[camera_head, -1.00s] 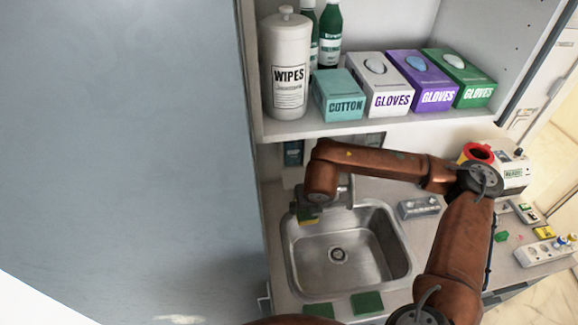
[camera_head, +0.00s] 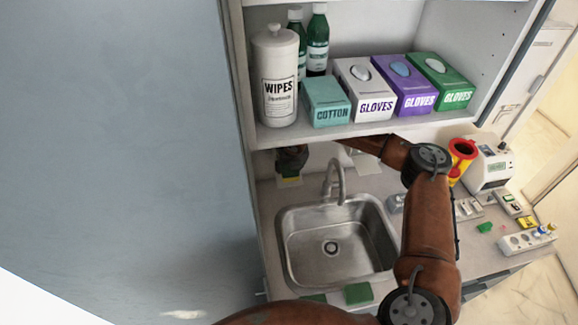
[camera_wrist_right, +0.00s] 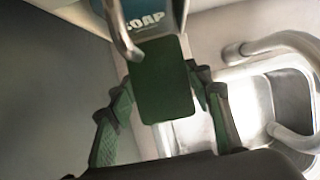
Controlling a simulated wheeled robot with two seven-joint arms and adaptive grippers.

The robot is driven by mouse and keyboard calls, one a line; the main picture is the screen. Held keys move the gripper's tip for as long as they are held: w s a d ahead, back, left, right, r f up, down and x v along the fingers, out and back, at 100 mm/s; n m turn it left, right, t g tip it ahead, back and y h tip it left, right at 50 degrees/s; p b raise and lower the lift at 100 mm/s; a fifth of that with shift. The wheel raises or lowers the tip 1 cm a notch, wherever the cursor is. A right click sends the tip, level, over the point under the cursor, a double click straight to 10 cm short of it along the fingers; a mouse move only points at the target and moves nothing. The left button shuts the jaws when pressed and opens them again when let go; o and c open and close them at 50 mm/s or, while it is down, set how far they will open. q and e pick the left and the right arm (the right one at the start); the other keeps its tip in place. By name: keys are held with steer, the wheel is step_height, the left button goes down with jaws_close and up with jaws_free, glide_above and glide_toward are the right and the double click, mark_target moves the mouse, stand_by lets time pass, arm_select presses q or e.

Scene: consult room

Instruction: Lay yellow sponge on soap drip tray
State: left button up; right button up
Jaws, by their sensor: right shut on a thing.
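My right gripper (camera_wrist_right: 165,108) is shut on the yellow sponge, whose dark green face (camera_wrist_right: 165,80) fills the middle of the right wrist view. In the head view, the gripper (camera_head: 290,165) is behind the sink's left back corner, under the shelf, and a little of the sponge's green and yellow (camera_head: 290,177) shows. A soap dispenser (camera_wrist_right: 150,20), lettered "SOAP", stands just beyond the sponge, with a metal spout (camera_wrist_right: 122,35) close to it. I cannot clearly make out the drip tray; the sponge and gripper cover that area. My left gripper is out of view.
The steel sink (camera_head: 335,245) and its tap (camera_head: 334,180) are right of the gripper. The shelf (camera_head: 330,131) hangs above it, and a grey-blue panel (camera_head: 120,150) stands left. Another green-faced sponge (camera_head: 358,293) lies on the front counter.

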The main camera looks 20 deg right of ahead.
steer(key=shift+w+d+f+p, duration=0.1)
steer(key=shift+w+f+p, duration=0.35)
steer(key=shift+w+f, duration=0.1)
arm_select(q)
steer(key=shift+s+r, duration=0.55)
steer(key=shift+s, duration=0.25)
arm_select(e)
steer(key=shift+f, duration=0.2)
arm_select(q)
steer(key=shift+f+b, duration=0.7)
steer(key=shift+b, duration=0.05)
arm_select(e)
steer(key=shift+f, duration=0.65)
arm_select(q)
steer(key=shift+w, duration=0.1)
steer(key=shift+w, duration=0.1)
arm_select(e)
steer(key=o, duration=0.7)
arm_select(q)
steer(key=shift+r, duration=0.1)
arm_select(e)
steer(key=shift+r, duration=0.1)
